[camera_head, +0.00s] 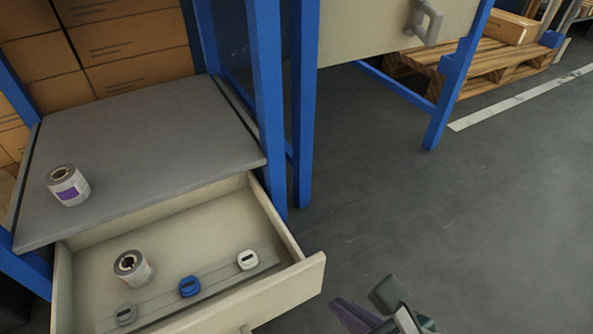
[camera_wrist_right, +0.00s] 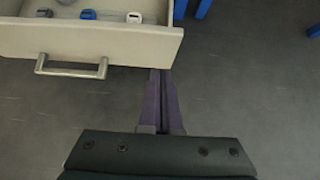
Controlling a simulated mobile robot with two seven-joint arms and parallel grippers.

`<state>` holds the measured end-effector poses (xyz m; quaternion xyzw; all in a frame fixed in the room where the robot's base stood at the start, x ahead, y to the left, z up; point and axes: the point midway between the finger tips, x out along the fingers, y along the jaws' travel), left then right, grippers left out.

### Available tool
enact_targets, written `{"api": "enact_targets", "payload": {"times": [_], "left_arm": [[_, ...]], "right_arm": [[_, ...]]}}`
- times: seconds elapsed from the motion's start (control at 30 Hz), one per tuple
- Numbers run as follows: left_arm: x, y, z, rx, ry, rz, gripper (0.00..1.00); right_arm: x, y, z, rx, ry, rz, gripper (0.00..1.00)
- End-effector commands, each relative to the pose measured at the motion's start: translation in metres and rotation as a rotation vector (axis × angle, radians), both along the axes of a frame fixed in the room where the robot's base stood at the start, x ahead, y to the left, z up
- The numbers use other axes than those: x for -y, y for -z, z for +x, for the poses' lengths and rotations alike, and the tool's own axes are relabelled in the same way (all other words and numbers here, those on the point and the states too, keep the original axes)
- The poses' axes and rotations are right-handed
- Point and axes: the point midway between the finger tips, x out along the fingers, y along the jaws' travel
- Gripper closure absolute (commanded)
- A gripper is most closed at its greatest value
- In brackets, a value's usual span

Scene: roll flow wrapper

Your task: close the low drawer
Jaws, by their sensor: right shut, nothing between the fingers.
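The low drawer (camera_head: 290,286) is pulled out under the grey table top (camera_head: 150,140). It holds a roll (camera_head: 133,270) and small grey, blue (camera_head: 189,287) and white (camera_head: 247,260) pieces. In the right wrist view the drawer front (camera_wrist_right: 125,42) and its metal bar handle (camera_wrist_right: 72,71) show, with the handle left of my fingers. My right gripper (camera_wrist_right: 161,78) is shut and empty, its purple fingertips near the drawer front's right end. Whether they touch it I cannot tell. It also shows in the head view (camera_head: 345,312), right of the drawer. My left gripper is out of view.
A second roll (camera_head: 68,185) stands on the table top. Blue frame posts (camera_head: 304,110) rise behind the drawer. Another drawer (camera_head: 385,35) with a handle is at the top, and a wooden pallet (camera_head: 490,70) lies beyond. The floor (camera_head: 450,220) at the right is clear.

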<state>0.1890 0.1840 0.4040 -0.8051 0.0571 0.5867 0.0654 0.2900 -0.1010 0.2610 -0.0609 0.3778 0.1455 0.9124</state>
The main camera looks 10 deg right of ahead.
Motion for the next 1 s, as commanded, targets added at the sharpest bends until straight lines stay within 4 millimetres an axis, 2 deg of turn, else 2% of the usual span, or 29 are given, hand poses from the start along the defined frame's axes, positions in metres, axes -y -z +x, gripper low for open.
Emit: {"api": "enact_targets", "payload": {"times": [0.03,0.13,0.23,0.4,1.0], "left_arm": [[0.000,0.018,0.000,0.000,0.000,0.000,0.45],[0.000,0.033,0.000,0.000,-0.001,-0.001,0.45],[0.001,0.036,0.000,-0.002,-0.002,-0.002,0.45],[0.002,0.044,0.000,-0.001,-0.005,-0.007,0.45],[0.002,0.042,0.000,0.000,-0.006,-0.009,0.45]], "right_arm": [[-0.003,0.017,0.009,0.003,0.000,0.000,1.00],[-0.007,0.030,0.022,0.001,0.001,0.002,1.00],[-0.012,0.024,0.038,0.004,0.001,0.001,1.00],[-0.018,0.023,0.054,0.002,0.002,0.001,1.00],[-0.019,0.020,0.058,-0.001,0.001,0.001,1.00]]}}
